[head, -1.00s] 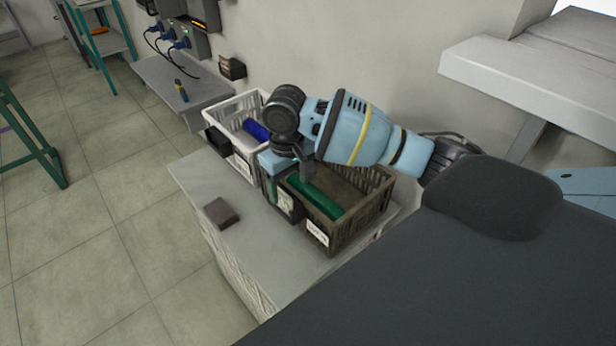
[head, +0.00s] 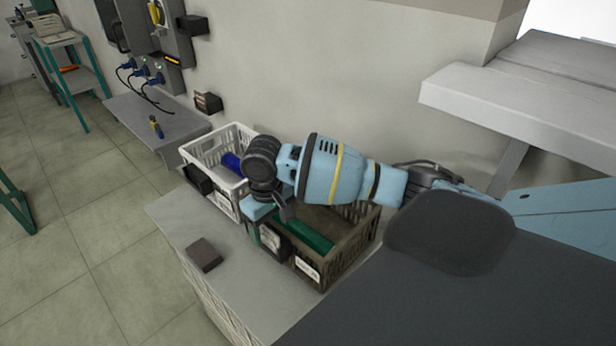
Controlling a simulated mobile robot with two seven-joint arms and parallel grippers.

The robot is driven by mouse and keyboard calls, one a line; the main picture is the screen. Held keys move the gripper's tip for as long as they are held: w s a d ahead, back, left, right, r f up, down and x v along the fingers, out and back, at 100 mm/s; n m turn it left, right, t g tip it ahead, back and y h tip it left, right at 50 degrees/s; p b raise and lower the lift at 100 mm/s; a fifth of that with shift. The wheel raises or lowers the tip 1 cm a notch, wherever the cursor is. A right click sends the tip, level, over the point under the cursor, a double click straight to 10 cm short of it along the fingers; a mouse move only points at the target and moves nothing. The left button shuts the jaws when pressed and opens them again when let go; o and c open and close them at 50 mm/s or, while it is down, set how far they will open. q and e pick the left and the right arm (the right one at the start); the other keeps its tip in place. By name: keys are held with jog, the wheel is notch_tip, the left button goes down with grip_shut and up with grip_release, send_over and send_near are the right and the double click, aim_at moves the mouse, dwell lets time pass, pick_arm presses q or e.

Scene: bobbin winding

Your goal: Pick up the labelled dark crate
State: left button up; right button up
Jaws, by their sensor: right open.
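The dark crate (head: 345,262) stands on a grey bench top, upright, with slatted sides. A white label (head: 307,269) is on its front side, and a black piece with a pale patch (head: 273,240) is at the left of that side. A green roll (head: 306,236) lies inside it. My right gripper (head: 276,212) is open and points down over the crate's left end. The forearm covers the crate's back part, and whether the fingers touch the rim cannot be told. My left gripper is out of view.
A white crate (head: 206,149) with a blue roll (head: 231,162) stands just left of the dark crate. A small dark block (head: 204,254) lies on the bench top (head: 170,215) in front. A wall is behind, and a pale shelf (head: 500,95) juts out at right.

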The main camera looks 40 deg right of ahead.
notch_tip(320, 180, down, 4)
jog(key=shift+r, duration=0.15)
